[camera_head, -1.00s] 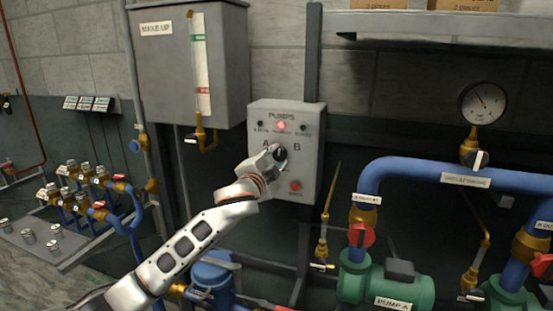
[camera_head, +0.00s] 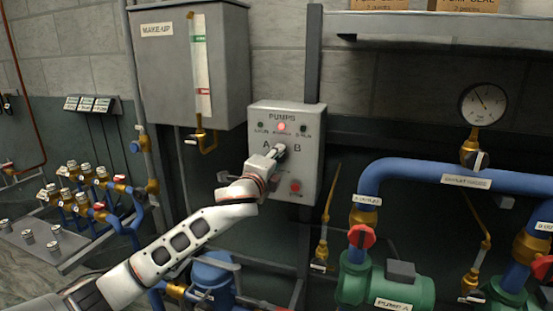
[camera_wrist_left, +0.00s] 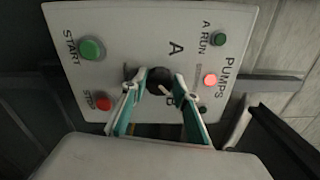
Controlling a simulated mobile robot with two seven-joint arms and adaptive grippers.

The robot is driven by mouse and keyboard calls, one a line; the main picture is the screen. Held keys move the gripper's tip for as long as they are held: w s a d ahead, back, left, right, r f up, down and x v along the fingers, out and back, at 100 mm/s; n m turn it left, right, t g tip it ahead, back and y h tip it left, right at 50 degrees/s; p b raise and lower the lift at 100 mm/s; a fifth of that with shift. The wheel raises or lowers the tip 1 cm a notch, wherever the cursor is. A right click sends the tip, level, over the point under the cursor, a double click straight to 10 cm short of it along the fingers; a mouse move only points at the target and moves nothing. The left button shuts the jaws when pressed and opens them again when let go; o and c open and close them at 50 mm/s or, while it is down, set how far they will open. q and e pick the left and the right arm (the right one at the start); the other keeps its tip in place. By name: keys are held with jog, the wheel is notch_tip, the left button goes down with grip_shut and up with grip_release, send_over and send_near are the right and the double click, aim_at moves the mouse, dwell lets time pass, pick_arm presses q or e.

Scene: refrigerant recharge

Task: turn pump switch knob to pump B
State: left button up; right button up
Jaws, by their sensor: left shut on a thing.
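The pump switch panel (camera_head: 311,165) is a grey box on the wall, marked PUMPS, with the letters A and B beside a black knob (camera_head: 281,151). My left gripper (camera_head: 276,153) is at the knob, its arm reaching in from the lower left. In the left wrist view the gripper (camera_wrist_left: 160,90) is shut on the black knob (camera_wrist_left: 159,79), one finger on each side. The knob's pointer is partly hidden by the fingers, so its exact setting is hard to tell. A red lamp (camera_head: 282,126) is lit above the knob. My right gripper is not in view.
A green START button (camera_wrist_left: 91,48) and red STOP button (camera_wrist_left: 103,101) sit on the panel near my fingers. A grey make-up tank (camera_head: 185,65) hangs to the left. Blue pipes (camera_head: 440,170) and the green pump A (camera_head: 390,285) stand to the right.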

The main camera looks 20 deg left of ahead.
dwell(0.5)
pick_arm(q)
jog(key=o, duration=1.1)
jog(key=s, duration=1.2)
jog(key=shift+a, duration=0.2)
